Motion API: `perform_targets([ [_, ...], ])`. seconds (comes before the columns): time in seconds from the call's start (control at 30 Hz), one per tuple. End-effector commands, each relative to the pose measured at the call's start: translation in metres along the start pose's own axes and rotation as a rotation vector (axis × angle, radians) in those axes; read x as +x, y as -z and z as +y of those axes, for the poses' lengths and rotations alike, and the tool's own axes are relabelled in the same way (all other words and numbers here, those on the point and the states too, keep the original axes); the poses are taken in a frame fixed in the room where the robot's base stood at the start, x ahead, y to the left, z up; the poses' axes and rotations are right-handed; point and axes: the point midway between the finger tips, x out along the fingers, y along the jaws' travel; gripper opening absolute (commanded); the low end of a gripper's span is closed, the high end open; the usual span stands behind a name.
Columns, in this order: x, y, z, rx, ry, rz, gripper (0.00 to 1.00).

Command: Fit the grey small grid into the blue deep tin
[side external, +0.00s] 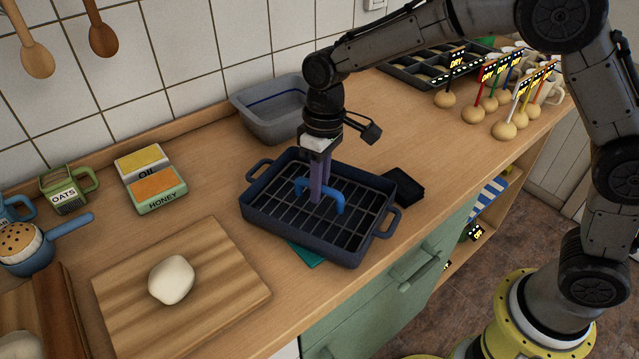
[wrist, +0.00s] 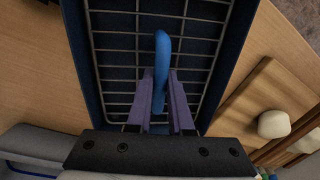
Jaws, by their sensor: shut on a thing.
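The blue deep tin (side external: 313,242) stands on the wooden counter, a dark blue rectangular pan with a loop handle at each end. The grey small grid (side external: 277,204) lies within the tin's walls, its bars roughly parallel to the sides; how deep it sits is hard to tell. A bright blue arched handle rises from the grid's middle. My gripper (side external: 320,194) points down over the tin, shut on that handle. In the wrist view, the purple fingers (wrist: 162,103) clasp the handle, and the grid (wrist: 113,60) shows inside the tin's wall (wrist: 234,42).
A grey-blue empty tin (side external: 270,108) stands behind, near the wall. A small black tray (side external: 404,187) lies right of the blue tin, and a teal flat item (side external: 306,254) lies partly under it. A cutting board (side external: 226,262) with dough (side external: 171,280) is at front left.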

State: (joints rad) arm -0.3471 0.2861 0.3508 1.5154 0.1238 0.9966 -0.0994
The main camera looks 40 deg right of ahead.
Motion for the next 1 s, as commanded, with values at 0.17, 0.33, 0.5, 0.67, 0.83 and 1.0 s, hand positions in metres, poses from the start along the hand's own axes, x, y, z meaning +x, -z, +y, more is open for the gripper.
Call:
perform_targets([
  [0.17,0.002,0.0,0.0,0.0,0.0,-0.001,0.35],
  [0.33,0.002,0.0,0.0,0.0,0.0,-0.001,0.49],
  [0.5,0.002,0.0,0.0,0.0,0.0,-0.001,0.49],
  [0.67,-0.007,0.0,0.0,0.0,0.0,0.001,0.49],
  [0.83,-0.036,0.001,0.0,0.001,0.0,0.005,0.49],
  [1.0,-0.072,0.001,0.0,0.001,0.0,0.004,0.49],
])
